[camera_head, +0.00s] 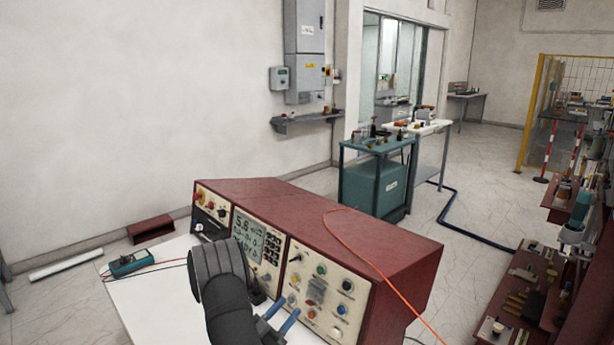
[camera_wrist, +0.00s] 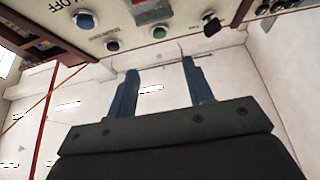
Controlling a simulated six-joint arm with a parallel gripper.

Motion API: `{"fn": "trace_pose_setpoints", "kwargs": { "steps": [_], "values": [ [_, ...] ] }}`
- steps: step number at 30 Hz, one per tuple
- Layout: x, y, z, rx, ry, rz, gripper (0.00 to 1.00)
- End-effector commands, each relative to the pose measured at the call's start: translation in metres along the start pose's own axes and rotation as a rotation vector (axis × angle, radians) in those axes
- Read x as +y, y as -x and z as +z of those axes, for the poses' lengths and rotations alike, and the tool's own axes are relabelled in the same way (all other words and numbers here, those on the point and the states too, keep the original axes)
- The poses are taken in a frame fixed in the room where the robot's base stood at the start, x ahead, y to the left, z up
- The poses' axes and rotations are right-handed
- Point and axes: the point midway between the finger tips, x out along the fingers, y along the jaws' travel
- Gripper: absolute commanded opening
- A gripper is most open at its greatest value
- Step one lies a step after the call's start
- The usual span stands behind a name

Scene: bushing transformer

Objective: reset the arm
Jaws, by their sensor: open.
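My gripper (camera_head: 276,324) is in front of the dark red test console (camera_head: 345,232), low in the head view. Its blue fingers point right, toward the console's cream front panel (camera_head: 318,305). In the wrist view my gripper (camera_wrist: 157,82) shows two blue fingers spread apart with nothing between them. The panel with its buttons and knobs is at the top of that view, beyond the fingertips. The fingers look apart from the panel, but the exact gap is hard to tell. My dark arm link hides part of the console's front.
A white table (camera_head: 150,305) bears the console and a teal multimeter (camera_head: 130,262) with leads. An orange cable (camera_head: 372,265) runs over the console top. A teal cart (camera_head: 372,185) stands behind. Shelves (camera_head: 530,285) are at the right. The air above the console looks clear.

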Motion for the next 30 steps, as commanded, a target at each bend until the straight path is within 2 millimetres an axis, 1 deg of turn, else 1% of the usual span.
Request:
{"fn": "trace_pose_setpoints", "kwargs": {
  "steps": [1,6,15,16,23,30],
  "values": [
    [-0.001,0.011,-0.005,-0.001,0.0,-0.004,0.47],
    [-0.001,0.039,-0.018,0.0,0.0,-0.004,0.47],
    [0.0,0.081,-0.038,0.0,0.0,-0.003,0.47],
    [0.001,0.072,-0.034,0.0,0.001,0.003,0.47],
    [0.002,0.036,-0.017,0.0,0.002,0.005,0.47],
    [0.002,-0.005,0.002,0.0,0.001,0.005,0.47]
  ]
}}
